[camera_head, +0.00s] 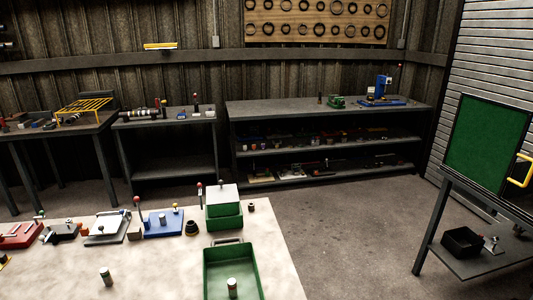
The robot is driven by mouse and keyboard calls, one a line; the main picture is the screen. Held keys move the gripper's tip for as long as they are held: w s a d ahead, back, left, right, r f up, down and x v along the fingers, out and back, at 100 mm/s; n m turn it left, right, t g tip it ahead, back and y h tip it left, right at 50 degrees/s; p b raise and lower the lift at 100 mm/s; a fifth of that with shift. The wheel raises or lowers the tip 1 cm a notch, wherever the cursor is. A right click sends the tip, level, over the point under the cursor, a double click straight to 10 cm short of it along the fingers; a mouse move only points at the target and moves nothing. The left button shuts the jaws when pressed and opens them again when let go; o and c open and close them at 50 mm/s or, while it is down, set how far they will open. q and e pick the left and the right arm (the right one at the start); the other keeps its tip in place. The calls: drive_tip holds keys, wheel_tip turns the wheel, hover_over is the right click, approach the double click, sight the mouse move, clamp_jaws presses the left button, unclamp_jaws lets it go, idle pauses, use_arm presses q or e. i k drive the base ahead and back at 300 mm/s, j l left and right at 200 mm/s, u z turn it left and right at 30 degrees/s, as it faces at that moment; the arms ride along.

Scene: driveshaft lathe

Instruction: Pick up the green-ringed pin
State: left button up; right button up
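A second, similar pin (232,287) stands upright in the green tray (206,262) near the bottom edge. Both are too small for me to tell for certain which has a green ring. A short grey cylinder (162,219) sits on a blue fixture (155,230) farther back. Neither of my grippers is in view.
A green box with a pale top (222,199) stands behind the tray. A dark ring part (191,229), a white fixture (107,228) and a red fixture (20,236) line the bench's back. Bare bench surrounds the left pin. Dark shelving (328,155) stands against the wall.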

sight(104, 272)
drive_tip(key=u, duration=1.7)
